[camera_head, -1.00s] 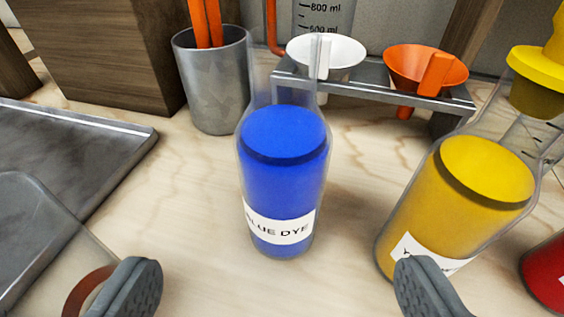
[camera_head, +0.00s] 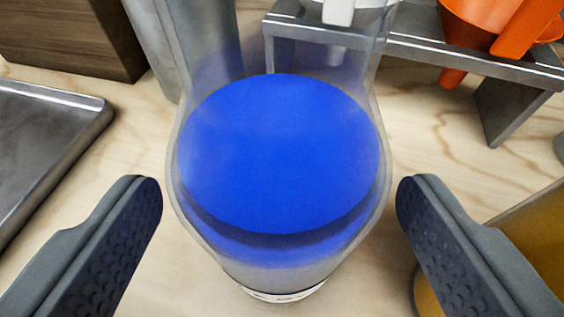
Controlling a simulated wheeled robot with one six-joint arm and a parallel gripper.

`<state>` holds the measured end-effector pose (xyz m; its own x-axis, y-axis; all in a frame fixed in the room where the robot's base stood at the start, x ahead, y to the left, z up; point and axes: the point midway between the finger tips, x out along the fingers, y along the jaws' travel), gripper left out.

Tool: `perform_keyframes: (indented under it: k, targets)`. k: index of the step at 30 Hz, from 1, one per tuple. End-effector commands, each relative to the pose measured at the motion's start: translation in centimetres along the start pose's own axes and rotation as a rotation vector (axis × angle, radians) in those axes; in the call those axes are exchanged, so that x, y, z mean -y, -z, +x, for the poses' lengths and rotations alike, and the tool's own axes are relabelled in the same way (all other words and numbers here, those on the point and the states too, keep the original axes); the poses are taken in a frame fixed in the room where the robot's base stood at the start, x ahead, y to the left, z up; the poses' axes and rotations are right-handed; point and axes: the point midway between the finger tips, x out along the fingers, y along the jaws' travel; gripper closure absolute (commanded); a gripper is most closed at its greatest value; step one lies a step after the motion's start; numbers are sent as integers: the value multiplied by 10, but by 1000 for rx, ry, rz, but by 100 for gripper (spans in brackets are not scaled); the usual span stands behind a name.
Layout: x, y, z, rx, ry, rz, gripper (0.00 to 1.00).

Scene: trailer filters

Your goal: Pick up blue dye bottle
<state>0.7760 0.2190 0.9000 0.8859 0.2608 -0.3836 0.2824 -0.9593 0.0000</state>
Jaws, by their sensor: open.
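The blue dye bottle (camera_head: 280,165) is a clear bottle with blue liquid and stands upright on the wooden table, large in the middle of the view. Its neck runs out of the top of the picture, and only the edge of its white label shows at the bottom. My gripper (camera_head: 280,195) is open, with one dark grey finger to the left of the bottle and one to the right. A gap shows between each fingertip and the glass, so neither finger appears to touch it.
A yellow bottle (camera_head: 522,240) stands close behind the right finger. A metal rack (camera_head: 420,48) with an orange funnel (camera_head: 505,25) stands behind. A grey metal cup (camera_head: 190,45), a wooden block (camera_head: 75,35) and a metal tray (camera_head: 45,140) are at left.

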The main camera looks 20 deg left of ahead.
Motion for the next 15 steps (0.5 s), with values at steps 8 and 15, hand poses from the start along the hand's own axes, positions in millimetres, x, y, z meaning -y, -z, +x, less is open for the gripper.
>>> perform_keyframes:
  k: [8, 15]
  targets:
    - [0, 0, 8, -1, 0, 0, 21]
    - [0, 0, 8, -1, 0, 0, 57]
